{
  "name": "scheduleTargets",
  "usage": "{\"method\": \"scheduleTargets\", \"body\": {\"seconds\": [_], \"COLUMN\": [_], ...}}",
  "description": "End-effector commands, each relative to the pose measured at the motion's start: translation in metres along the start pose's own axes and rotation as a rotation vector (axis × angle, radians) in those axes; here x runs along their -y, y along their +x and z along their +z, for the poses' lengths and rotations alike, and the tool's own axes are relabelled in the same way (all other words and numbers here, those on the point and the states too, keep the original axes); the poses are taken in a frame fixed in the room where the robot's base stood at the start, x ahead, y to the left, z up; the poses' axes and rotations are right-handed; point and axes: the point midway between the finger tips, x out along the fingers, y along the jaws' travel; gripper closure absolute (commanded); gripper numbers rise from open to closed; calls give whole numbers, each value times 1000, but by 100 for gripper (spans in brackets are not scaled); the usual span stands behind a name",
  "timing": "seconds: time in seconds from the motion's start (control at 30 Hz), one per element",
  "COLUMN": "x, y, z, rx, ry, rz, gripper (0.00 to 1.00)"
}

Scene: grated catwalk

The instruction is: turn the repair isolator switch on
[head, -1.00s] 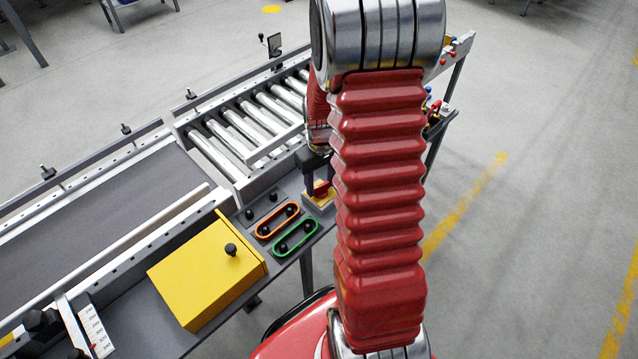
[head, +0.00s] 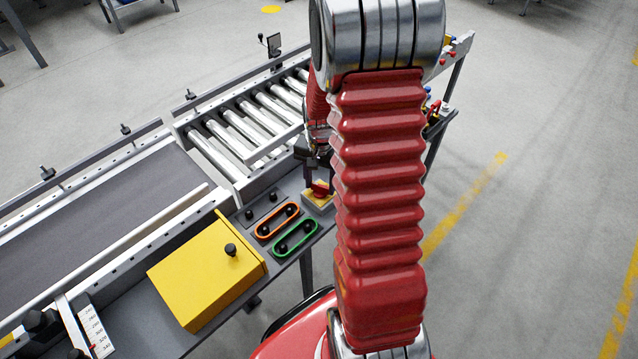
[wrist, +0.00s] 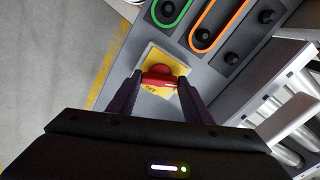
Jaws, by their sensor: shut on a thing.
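The repair isolator switch is a red rotary handle (wrist: 160,80) on a yellow plate (wrist: 152,57), at the end of the grey control panel. In the wrist view the word OFF shows on the plate, close to the handle. My gripper (wrist: 158,83) has its two dark fingers on either side of the red handle and is shut on it. In the head view the red handle (head: 320,189) and yellow plate (head: 316,203) show just left of my red arm, which hides part of that area. The handle's exact angle is hard to tell.
Next to the switch are an orange-ringed slot (head: 278,221) and a green-ringed slot (head: 296,238), with black knobs. A yellow box (head: 205,270) with a black knob stands left of them. Metal rollers (head: 245,120) lie behind the panel. Open floor is on the right.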

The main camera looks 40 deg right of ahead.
Motion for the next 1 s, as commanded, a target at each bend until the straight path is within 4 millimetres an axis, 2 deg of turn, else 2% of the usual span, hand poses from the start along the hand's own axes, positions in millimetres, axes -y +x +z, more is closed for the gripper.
{"method": "scheduleTargets", "body": {"seconds": [0.2, 0.5, 1.0], "x": [-2, -2, -2], "y": [2, 2, 2], "z": [2, 2, 2], "rx": [4, 4, 5], "ry": [192, 376, 439], "rz": [4, 5, 6], "gripper": [77, 77, 77]}}
